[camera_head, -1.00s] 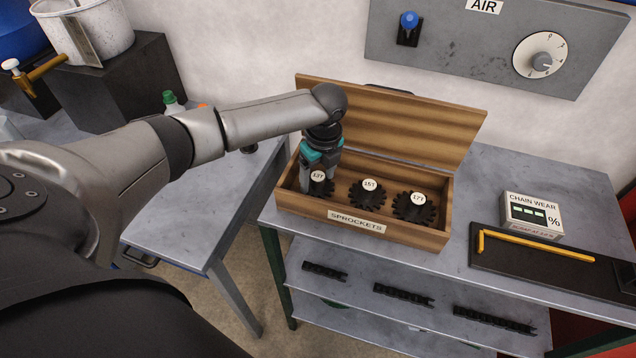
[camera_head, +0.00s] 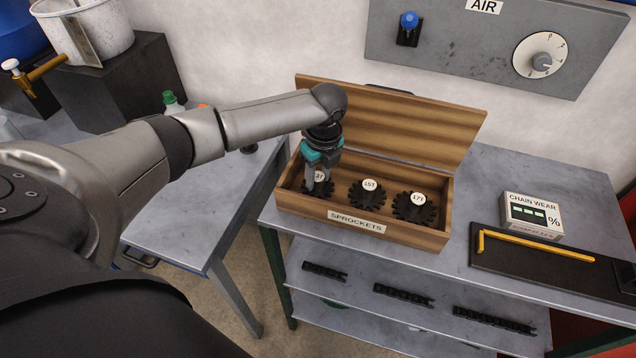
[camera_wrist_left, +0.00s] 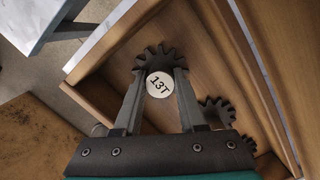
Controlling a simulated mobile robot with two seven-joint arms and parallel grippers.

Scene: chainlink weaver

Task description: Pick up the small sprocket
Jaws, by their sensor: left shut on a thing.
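The small sprocket (camera_head: 325,188), black and toothed with a white 13T label, sits at the left end of the wooden sprockets box (camera_head: 405,233). My left gripper (camera_head: 318,183) reaches down into the box and is shut on this sprocket. In the left wrist view the two fingers stand on either side of the round 13T label (camera_wrist_left: 159,85), with the sprocket's teeth (camera_wrist_left: 160,60) showing beyond them. I cannot tell whether the sprocket is clear of the box floor. My right gripper is not in view.
The 15T sprocket (camera_head: 367,196) and the 17T sprocket (camera_head: 414,208) lie to the right in the same box. Its lid (camera_head: 400,122) stands open behind. A chain wear gauge (camera_head: 533,215) and a yellow hooked tool (camera_head: 535,246) are at the right of the bench.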

